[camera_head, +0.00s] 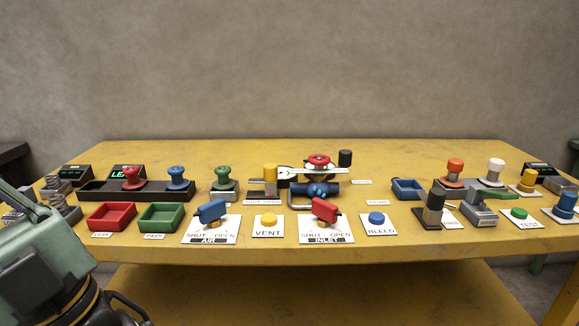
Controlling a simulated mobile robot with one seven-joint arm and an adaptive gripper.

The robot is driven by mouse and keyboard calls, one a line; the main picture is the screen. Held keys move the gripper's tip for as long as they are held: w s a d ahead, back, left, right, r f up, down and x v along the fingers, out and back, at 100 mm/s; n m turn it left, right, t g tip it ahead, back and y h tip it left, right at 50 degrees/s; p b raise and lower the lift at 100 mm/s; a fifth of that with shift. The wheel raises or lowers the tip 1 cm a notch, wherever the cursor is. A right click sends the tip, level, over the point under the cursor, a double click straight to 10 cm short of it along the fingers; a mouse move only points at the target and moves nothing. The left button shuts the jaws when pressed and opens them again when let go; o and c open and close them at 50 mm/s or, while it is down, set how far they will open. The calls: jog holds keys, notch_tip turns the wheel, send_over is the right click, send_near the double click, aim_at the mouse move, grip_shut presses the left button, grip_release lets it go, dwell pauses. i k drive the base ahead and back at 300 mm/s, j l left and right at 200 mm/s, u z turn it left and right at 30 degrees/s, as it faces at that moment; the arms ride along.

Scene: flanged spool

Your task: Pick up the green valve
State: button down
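The green valve (223,180) is a small spool-shaped piece with a round flanged top. It stands upright on a grey block towards the left of the yellow table, right of a similar blue one (177,178) and a red one (132,178), which stand in a long dark rack (150,191). Part of my arm shows at the lower left, well apart from the green valve. My gripper's fingers cannot be made out in this view.
On the yellow table (330,252), a red tray (111,217) and a green tray (160,217) lie in front of the rack. A blue-handled AIR valve (211,212) stands nearby. A yellow-topped fixture (269,174) is right of the green valve. The table's back strip is mostly clear.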

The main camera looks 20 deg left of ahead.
aim_at(223, 183)
jog(key=j+u, duration=0.9)
jog(key=u, duration=0.15)
